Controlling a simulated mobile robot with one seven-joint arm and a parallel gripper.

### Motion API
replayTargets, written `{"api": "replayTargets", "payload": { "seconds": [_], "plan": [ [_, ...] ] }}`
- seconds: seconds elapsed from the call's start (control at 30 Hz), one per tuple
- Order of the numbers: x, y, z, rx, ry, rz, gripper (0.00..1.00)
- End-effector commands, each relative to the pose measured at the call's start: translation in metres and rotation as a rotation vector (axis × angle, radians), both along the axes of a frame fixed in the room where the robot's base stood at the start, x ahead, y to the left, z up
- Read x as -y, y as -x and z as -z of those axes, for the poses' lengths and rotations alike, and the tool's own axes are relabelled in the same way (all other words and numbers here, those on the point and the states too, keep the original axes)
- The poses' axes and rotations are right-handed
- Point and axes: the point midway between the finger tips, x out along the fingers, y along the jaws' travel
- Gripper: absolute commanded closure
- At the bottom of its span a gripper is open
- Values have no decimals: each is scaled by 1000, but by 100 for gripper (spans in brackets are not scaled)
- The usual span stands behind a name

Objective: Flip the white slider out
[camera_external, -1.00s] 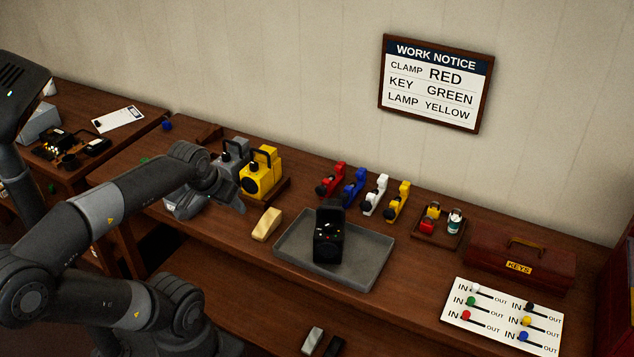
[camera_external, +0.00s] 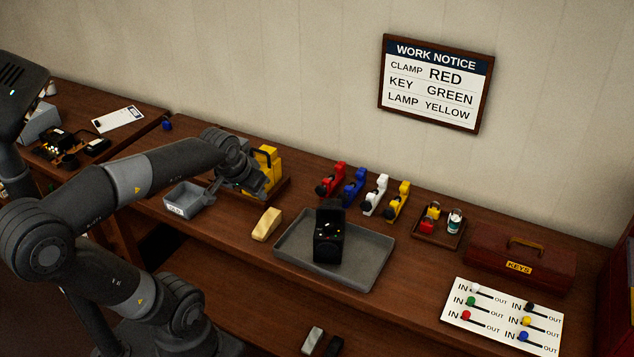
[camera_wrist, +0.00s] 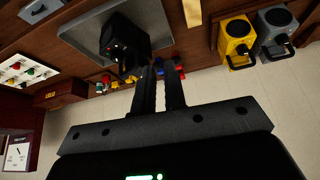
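The white slider (camera_external: 475,289) is a small round white knob at the upper left of the white slider panel (camera_external: 452,313). It sits at the IN end of its slot, with OUT printed to its right. The panel also shows at the left of the wrist view (camera_wrist: 9,80), where the white knob is hard to make out. My gripper (camera_external: 266,193) is in the air near the yellow lamp, far left of the panel. In the wrist view its two fingers (camera_wrist: 161,72) are a narrow gap apart, with nothing seen held between them.
The yellow lamp (camera_external: 269,160) is close to my gripper. A grey tray (camera_external: 375,262) holding a black device (camera_external: 328,246) and a row of coloured clamps (camera_external: 375,194) lie between it and the panel. The red key box (camera_external: 520,270) stands behind the panel.

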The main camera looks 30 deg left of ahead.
Motion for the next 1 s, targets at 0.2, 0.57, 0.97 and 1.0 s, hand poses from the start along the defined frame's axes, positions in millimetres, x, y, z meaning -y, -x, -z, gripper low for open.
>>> {"api": "replayTargets", "payload": {
  "seconds": [0.2,0.57,0.97,1.0],
  "plan": [
    [48,-49,4,-7,15,85,100],
    [143,-113,27,-21,77,224,100],
    [265,-157,73,-59,203,353,100],
    [278,-160,79,-63,219,363,100]
  ]
}}
